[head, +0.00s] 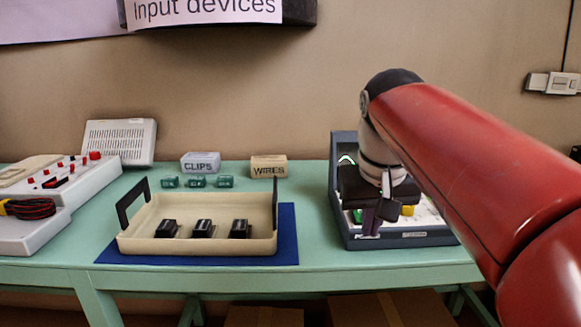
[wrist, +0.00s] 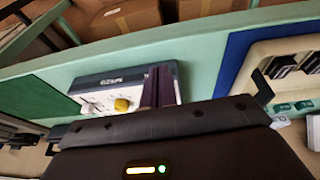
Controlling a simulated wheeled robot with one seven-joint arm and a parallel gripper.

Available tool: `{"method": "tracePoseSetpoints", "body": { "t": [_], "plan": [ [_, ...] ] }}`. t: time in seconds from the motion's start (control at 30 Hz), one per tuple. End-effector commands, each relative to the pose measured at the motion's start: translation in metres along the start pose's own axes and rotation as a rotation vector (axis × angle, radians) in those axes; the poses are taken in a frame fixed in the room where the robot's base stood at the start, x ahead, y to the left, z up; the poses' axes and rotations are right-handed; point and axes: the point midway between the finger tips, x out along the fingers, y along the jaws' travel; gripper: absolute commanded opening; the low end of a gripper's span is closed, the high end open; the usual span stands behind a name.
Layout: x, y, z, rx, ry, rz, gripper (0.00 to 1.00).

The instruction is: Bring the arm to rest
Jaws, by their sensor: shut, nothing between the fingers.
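My red arm reaches in from the right in the head view. My gripper (head: 372,222) hangs in front of the blue-framed instrument (head: 400,240) at the right of the table, hiding much of its face. In the wrist view my gripper's fingers (wrist: 158,85) are together, with nothing held. The same instrument (wrist: 95,92), with a yellow knob and white panel, shows just beyond them. I cannot tell whether the fingers touch it.
A cream tray (head: 197,246) with upright black handles holds three black parts on a blue mat (head: 287,225). Boxes marked CLIPS (head: 200,163) and WIRES (head: 268,166) stand behind. A white console (head: 75,190) is at left. Green table (head: 310,277) between mat and instrument is clear.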

Motion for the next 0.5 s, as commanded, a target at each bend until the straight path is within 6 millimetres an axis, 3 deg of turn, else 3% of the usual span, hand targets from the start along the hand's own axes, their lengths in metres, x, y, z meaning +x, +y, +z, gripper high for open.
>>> {"method": "tracePoseSetpoints", "body": {
  "t": [0.03, 0.3, 0.5],
  "plan": [
    [0.009, 0.0, 0.023, 0.001, 0.021, 0.003, 0.0],
    [0.078, 0.003, 0.127, 0.016, 0.141, -0.018, 0.0],
    [0.117, 0.003, 0.173, 0.024, 0.194, -0.04, 0.0]
  ]
}}
